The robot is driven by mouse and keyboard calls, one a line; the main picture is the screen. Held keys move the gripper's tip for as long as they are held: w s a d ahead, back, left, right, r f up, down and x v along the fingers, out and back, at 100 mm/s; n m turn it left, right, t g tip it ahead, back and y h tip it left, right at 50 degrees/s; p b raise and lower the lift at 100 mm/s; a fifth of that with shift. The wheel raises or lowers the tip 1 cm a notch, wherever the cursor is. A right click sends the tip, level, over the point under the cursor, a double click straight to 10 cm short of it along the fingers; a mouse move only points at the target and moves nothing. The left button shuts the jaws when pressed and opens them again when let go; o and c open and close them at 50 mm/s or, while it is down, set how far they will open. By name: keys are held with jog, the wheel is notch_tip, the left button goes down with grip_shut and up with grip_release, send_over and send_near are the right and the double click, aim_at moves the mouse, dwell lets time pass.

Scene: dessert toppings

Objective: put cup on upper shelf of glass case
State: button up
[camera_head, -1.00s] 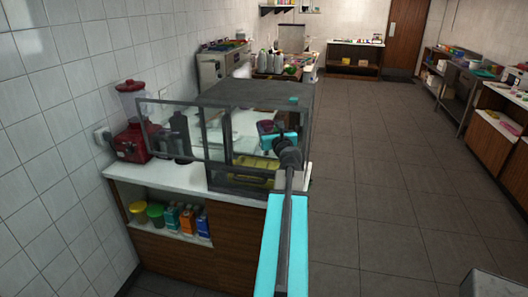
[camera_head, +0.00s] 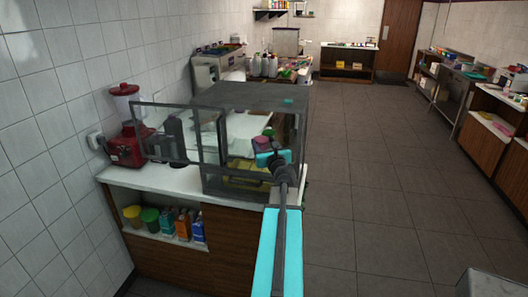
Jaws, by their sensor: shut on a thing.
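The glass case (camera_head: 255,94) stands on the counter, with a dark frame and top. A framed glass panel (camera_head: 160,133) sticks out past its left side, and the front right part looks open. My gripper (camera_head: 267,155) is at this opening, at shelf height, partly hidden by my arm's wrist. It is shut on the cup (camera_head: 262,142), a small pink-purple shape just beyond the jaws. A pale upper shelf (camera_head: 243,127) shows inside. Whether the cup touches the shelf, I cannot tell. A yellow thing (camera_head: 245,171) lies lower in the case.
A red blender (camera_head: 126,140) stands on the counter (camera_head: 150,178) left of the case, near the tiled wall. Several tubs and cartons (camera_head: 168,222) sit in the counter's open niche. The floor (camera_head: 370,200) to the right is clear.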

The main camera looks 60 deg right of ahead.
jog(key=shift+f, duration=1.7)
jog(key=shift+f+b, duration=0.1)
jog(key=shift+b, duration=0.2)
jog(key=o, duration=1.1)
